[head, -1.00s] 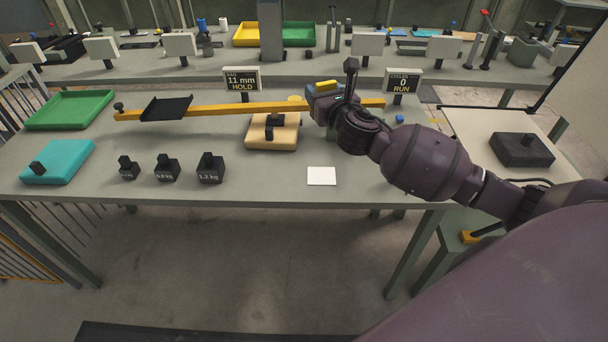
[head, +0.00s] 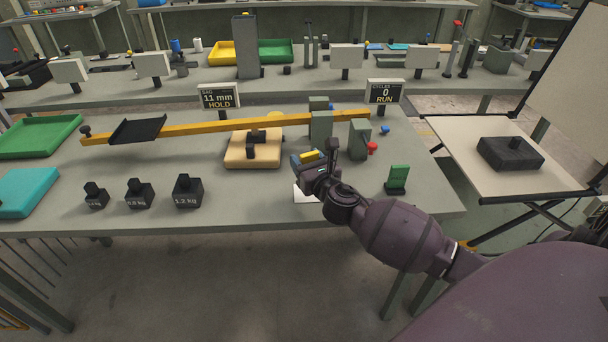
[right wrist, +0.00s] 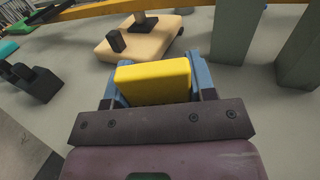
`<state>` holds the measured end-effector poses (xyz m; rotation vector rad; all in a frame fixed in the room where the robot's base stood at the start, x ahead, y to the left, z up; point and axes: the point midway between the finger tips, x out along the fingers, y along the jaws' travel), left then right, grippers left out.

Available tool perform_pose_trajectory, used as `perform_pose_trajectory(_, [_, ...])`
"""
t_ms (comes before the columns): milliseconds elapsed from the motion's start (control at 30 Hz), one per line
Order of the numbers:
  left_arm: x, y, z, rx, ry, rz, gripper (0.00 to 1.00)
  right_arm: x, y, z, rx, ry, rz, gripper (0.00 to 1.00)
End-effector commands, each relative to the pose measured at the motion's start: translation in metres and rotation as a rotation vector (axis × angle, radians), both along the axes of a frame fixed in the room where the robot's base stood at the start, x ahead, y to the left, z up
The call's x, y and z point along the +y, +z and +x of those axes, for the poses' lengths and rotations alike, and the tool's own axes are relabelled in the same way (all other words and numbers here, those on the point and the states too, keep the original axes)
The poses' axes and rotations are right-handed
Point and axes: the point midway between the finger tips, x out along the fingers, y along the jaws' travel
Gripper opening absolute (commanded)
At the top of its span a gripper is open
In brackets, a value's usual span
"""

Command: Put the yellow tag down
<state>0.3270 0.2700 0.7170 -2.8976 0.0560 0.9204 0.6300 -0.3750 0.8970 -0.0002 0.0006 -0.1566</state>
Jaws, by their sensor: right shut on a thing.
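My right gripper (head: 308,158) is shut on the yellow tag (head: 312,155). It is over the right part of the grey bench, in front of the beam. In the right wrist view the yellow tag (right wrist: 153,80) sits between the two blue fingers (right wrist: 160,85). A white card (head: 303,196) lies on the bench, partly hidden below the gripper. I cannot tell the exact height of the tag above the bench. My left gripper is not in view.
A yellow beam (head: 215,126) with a black tray (head: 137,130) runs behind the gripper to grey-green blocks (head: 359,138). A tan block (head: 253,150) stands to the left, a green stand (head: 397,178) to the right. Black weights (head: 187,190) stand farther left.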

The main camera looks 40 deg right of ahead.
Motion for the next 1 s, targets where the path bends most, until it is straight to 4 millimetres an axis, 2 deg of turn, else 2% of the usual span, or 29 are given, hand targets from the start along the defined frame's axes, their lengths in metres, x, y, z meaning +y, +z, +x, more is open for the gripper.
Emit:
perform_pose_trajectory(300, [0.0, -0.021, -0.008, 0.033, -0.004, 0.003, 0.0, 0.0, -0.043, -0.001, 0.008, -0.001, 0.002, 0.27])
perform_pose_trajectory(533, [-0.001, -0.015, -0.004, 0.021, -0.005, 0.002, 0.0, 0.0, -0.041, 0.0, -0.001, 0.0, 0.0, 0.27])
perform_pose_trajectory(767, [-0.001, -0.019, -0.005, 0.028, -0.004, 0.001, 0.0, 0.0, -0.045, 0.0, 0.001, 0.0, 0.0, 0.27])
perform_pose_trajectory(800, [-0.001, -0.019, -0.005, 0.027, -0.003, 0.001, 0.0, 0.0, -0.045, 0.0, 0.001, 0.0, 0.0, 0.55])
perform_pose_trajectory(933, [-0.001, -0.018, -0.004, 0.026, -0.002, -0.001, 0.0, 0.0, -0.044, 0.0, 0.0, 0.0, 0.0, 0.75])
perform_pose_trajectory(1000, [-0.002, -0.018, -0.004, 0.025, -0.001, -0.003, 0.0, 0.0, -0.044, 0.0, 0.0, 0.0, 0.0, 0.76])
